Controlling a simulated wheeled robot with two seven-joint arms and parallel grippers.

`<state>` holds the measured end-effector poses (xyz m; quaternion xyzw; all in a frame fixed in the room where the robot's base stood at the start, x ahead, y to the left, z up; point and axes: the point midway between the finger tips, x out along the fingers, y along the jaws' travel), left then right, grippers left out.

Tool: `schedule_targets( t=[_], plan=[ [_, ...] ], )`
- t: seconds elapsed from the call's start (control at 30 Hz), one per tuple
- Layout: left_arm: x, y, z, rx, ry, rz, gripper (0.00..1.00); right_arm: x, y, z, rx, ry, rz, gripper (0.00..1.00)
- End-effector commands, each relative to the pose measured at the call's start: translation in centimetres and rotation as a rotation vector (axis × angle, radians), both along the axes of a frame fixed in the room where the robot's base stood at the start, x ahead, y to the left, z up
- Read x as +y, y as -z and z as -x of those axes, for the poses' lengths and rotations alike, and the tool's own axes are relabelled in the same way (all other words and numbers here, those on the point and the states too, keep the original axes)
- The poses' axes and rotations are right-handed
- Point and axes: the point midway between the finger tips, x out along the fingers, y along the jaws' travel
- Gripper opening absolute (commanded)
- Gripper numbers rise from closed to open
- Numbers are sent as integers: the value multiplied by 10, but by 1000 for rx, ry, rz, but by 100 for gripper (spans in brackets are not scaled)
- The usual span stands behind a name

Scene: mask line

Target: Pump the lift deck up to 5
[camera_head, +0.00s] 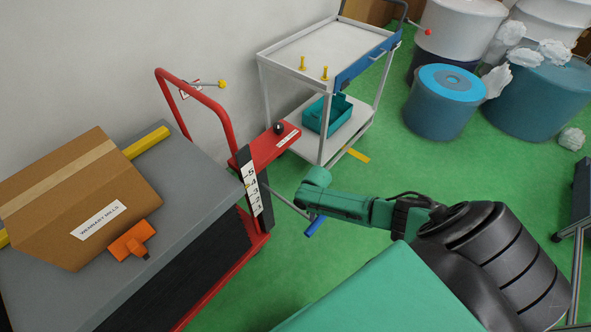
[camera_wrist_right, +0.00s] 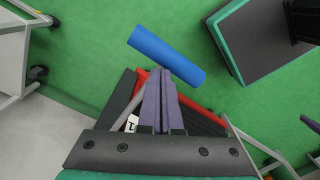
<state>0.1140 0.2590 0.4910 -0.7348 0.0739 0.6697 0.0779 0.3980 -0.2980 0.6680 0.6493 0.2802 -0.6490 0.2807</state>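The lift deck (camera_head: 200,205) is a grey platform at the left, with a red frame and push handle (camera_head: 205,100). A dark post beside its corner carries a white number scale (camera_head: 250,185) with 5 at the top; I cannot read the deck's level against it. A pump lever ends in a blue grip (camera_head: 315,226), low beside the cart. My right gripper (camera_head: 308,198) is above the blue grip, pointing down. In the wrist view its purple fingers (camera_wrist_right: 161,85) are together and empty, with the blue grip (camera_wrist_right: 165,55) just beyond the tips.
A red shelf with a black knob (camera_head: 278,128) juts behind the scale. A white trolley (camera_head: 335,45) and blue drums (camera_head: 442,100) stand behind.

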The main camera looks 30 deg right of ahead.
Motion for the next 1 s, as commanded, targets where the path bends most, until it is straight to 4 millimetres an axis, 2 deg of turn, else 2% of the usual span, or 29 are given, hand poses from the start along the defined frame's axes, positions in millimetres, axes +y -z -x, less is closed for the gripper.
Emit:
schedule_targets(
  t=[0.03, 0.9, 1.0],
  plan=[
    [0, 7, 0, 0, 0, 0, 0, 0, 7, 0, 0, 0, 0, 0],
    [0, 62, 0, 0, 0, 0, 0, 1, 69, -3, 1, -1, 0, 0],
    [0, 57, 0, 0, 0, 0, 0, 1, 64, -3, 2, -1, 1, 0]
  ],
)
